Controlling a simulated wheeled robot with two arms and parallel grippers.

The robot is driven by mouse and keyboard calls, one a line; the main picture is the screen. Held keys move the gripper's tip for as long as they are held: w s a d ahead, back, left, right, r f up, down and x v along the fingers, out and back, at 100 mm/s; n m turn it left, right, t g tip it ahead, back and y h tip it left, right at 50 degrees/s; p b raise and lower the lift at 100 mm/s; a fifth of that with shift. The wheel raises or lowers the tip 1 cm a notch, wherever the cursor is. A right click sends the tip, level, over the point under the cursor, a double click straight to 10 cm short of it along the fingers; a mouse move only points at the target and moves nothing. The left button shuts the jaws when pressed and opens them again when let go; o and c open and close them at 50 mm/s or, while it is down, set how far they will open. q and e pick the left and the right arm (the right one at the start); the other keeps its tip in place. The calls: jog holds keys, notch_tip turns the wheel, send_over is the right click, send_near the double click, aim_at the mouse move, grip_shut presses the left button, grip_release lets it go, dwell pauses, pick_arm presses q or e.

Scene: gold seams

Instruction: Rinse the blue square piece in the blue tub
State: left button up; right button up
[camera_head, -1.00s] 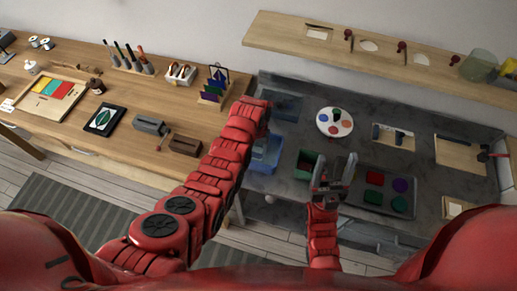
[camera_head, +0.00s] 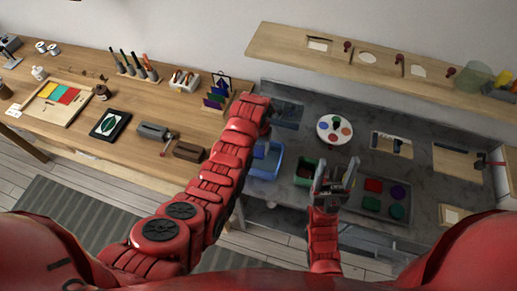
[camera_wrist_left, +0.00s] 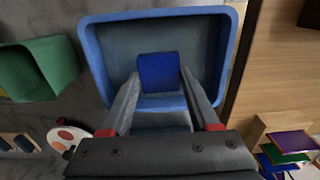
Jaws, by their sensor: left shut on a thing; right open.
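The blue tub (camera_head: 269,172) stands on the grey worktop, partly behind my left arm in the head view. It fills the upper middle of the left wrist view (camera_wrist_left: 92,60). My left gripper (camera_wrist_left: 159,82) is shut on the blue square piece (camera_wrist_left: 158,70), held between its fingertips within the outline of the tub. I cannot tell how deep the piece is in the tub. In the head view my left gripper's fingers are hidden behind the arm. My right gripper (camera_head: 337,172) is open and empty, in front of the green bin and the tray.
A green bin (camera_wrist_left: 38,68) stands beside the tub. A tray (camera_head: 384,184) with red, purple and green pieces lies right of my right gripper. A round white palette (camera_head: 334,129) lies behind. The wooden bench (camera_head: 125,140) with a rack of coloured pieces (camera_head: 217,98) is left.

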pick_arm(q)
jog(key=shift+r+p, duration=0.8)
jog(key=shift+r, duration=1.95)
